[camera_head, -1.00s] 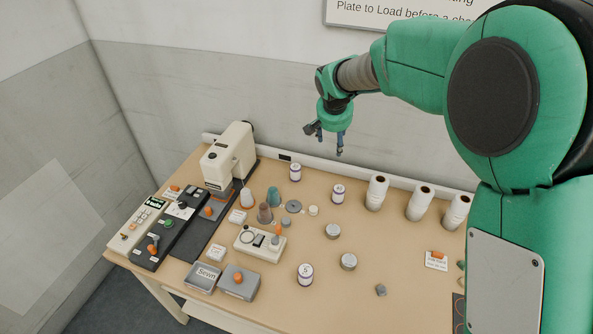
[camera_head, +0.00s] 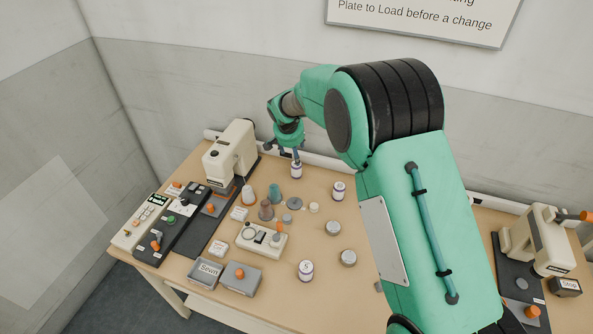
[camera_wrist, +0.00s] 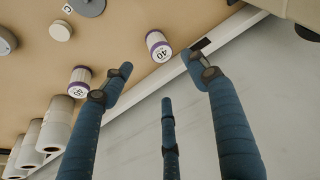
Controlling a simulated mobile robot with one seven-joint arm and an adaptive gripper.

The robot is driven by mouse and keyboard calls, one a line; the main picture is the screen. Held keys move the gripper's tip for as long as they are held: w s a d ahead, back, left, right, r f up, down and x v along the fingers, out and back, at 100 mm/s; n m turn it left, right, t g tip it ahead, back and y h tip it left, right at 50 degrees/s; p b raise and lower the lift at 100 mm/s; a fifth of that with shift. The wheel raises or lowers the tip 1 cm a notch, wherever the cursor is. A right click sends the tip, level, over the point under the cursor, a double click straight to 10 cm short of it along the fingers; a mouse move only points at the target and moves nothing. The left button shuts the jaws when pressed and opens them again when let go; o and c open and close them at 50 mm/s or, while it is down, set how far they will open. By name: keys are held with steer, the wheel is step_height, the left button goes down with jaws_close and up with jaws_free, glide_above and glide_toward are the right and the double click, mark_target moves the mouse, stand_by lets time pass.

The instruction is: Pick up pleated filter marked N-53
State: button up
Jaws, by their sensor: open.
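Three white cylinders with purple bands, possibly the pleated filters, stand on the table: one at the back (camera_head: 296,171), one right of it (camera_head: 338,191), one near the front (camera_head: 306,270). I cannot read N-53 on any. In the wrist view, the back cylinder (camera_wrist: 158,46) shows what looks like 40; the other (camera_wrist: 79,82) has a mark I cannot read surely. My gripper (camera_head: 288,151) is open and empty, above and close to the back cylinder. In the wrist view my gripper's blue fingers (camera_wrist: 160,72) are spread, with the back cylinder beyond the tips.
A cream machine (camera_head: 230,150) stands left of my gripper. Another machine (camera_head: 540,240) is at right.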

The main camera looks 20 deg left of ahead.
mark_target(296, 167)
steer(key=shift+f, duration=0.15)
steer(key=shift+b+x, duration=0.65)
steer(key=shift+x, duration=3.55)
steer(key=shift+b+x, duration=0.7)
steer(key=shift+x, duration=1.9)
steer(key=shift+a, duration=0.15)
steer(key=c, duration=1.1)
steer(key=shift+c, duration=0.2)
